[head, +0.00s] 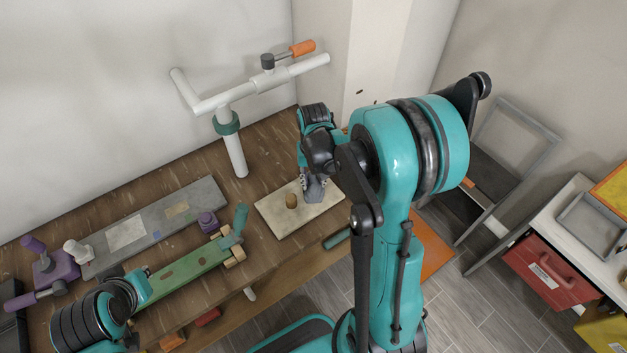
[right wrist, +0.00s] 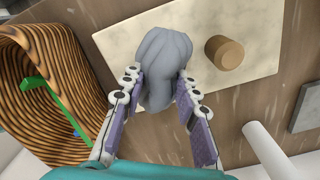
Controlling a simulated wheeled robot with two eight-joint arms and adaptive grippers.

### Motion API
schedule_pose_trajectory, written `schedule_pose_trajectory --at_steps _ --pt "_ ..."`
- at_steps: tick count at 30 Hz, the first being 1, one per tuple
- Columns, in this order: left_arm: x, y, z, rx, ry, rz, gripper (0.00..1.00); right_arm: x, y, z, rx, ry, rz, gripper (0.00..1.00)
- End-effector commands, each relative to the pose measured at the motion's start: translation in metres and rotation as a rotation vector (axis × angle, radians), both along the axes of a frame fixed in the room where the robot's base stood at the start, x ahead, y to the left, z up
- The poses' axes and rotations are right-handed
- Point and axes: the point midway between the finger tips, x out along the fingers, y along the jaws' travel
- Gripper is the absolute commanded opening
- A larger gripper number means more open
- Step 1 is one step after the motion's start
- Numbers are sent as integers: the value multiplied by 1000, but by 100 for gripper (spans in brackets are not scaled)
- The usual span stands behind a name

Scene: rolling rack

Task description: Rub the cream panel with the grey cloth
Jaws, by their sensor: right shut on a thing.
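The cream panel (head: 275,218) lies flat on the brown workbench. A short wooden peg (head: 291,201) stands on it. My right gripper (head: 312,180) is over the panel's right part, shut on the bunched grey cloth (head: 315,191). In the right wrist view, the cloth (right wrist: 165,62) sits between the two fingers and overlaps the panel (right wrist: 118,45), left of the peg (right wrist: 224,53). The cloth looks low against the panel, but I cannot tell whether it touches. My left arm shows at the lower left of the head view; its gripper is not visible.
A white pipe stand (head: 234,150) rises behind the panel. A grey board (head: 160,228), a green bar (head: 185,277) and purple tools (head: 52,268) lie to the left. A striped curved object (right wrist: 55,70) is close left of my fingers in the wrist view.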

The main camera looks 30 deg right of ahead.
Motion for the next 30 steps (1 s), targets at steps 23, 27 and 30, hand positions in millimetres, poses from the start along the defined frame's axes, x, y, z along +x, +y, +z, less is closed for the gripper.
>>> schedule_pose_trajectory --at_steps 23,27,30 --pt "0 0 -9 0 0 0 0 2 -18 -7 0 0 -2 3" --pt "0 0 -10 0 0 0 0 3 -31 -7 0 0 -2 3" --pt "0 0 -10 0 0 0 0 4 -38 -6 0 0 -2 3"
